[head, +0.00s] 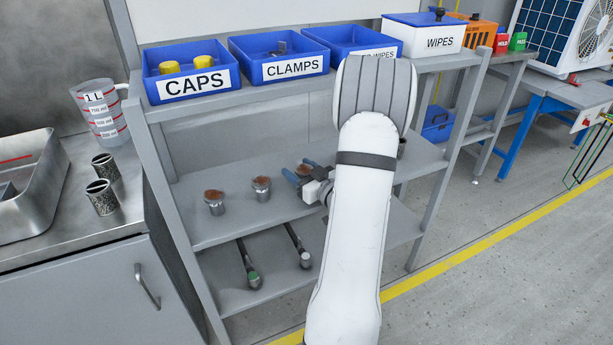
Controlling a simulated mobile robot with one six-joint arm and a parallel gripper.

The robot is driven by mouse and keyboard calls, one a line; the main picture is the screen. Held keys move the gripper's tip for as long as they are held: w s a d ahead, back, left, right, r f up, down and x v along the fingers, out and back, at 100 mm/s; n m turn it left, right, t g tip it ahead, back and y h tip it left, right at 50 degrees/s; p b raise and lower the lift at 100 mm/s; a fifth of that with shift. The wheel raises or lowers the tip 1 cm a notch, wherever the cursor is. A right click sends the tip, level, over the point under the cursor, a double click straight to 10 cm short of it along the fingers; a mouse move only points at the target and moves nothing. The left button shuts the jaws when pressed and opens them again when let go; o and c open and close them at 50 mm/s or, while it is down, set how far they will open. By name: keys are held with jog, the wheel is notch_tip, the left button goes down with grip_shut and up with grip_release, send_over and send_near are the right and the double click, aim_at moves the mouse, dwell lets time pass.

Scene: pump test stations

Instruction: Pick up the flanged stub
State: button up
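Several short metal stubs with wide, brown-topped flanges stand upright on the middle shelf. One stub (214,201) is at the left and a second stub (262,188) is just right of it. A third brown top (304,171) shows at my gripper (301,170), whose blue fingertips are apart, one on each side of it in the picture. I cannot tell whether the fingers touch this stub. Its lower part is hidden by the gripper. My white arm covers the shelf to the right. Part of another piece (402,147) shows beyond the arm.
Blue bins of caps (193,83) and clamps (283,69) and a wipes box (430,42) stand on the top shelf. Rods with green (253,277) and white (305,260) ends lie on the bottom shelf. A shelf post (172,220) stands left of the stubs.

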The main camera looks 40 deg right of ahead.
jog(key=c, duration=0.9)
jog(key=shift+o, duration=0.2)
jog(key=shift+r, duration=0.1)
